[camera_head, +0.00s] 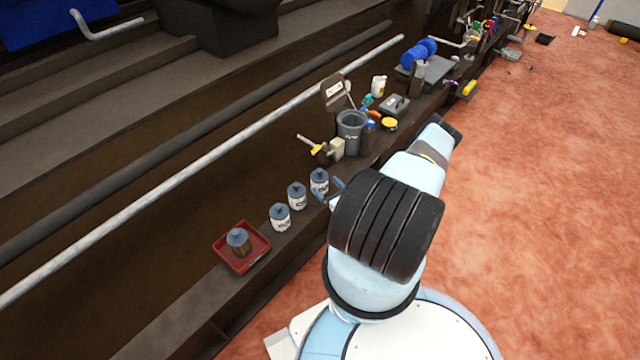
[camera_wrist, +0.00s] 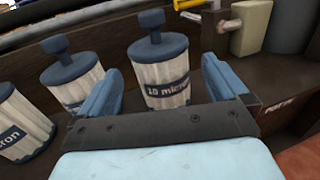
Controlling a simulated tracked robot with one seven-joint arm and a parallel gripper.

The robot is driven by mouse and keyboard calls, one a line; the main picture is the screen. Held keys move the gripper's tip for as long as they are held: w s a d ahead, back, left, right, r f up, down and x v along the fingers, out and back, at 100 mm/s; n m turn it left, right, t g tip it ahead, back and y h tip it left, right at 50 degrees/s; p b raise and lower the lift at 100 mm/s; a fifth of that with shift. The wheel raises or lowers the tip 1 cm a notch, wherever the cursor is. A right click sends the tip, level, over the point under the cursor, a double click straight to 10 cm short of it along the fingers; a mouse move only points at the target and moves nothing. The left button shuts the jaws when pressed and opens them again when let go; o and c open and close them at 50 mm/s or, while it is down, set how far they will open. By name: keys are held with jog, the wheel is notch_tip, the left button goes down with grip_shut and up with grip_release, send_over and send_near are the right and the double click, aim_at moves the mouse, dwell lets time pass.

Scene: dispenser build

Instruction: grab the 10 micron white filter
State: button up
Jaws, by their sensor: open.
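The 10 micron white filter (camera_wrist: 160,78) has a pleated white body, a dark band reading "10 micron" and a blue-grey cap with a knob. It stands upright on the dark bench. In the head view it is the right-hand one (camera_head: 319,181) of three white filters. My gripper (camera_wrist: 165,85) is open, with one blue finger to each side of this filter in the wrist view. The fingers look apart from it. In the head view my gripper (camera_head: 328,192) is close beside it, partly hidden by my arm.
Two similar white filters (camera_head: 297,195) (camera_head: 280,217) stand to the left. A red tray (camera_head: 262,262) holds a brown filter (camera_head: 238,241). A grey bucket (camera_head: 351,133) and a beige block with a yellow-handled valve (camera_head: 337,148) stand beyond. A long pale pipe runs behind the bench.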

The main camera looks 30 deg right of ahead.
aim_at(317, 175)
jog(key=shift+w+a+r, duration=0.15)
jog(key=shift+w+a, duration=0.05)
jog(key=shift+w, duration=1.75)
jog(key=shift+w+a+r, duration=0.1)
jog(key=shift+w+a, duration=0.05)
jog(key=shift+w, duration=1.75)
jog(key=c, duration=0.9)
jog(key=shift+r, duration=0.15)
jog(key=shift+c, duration=0.2)
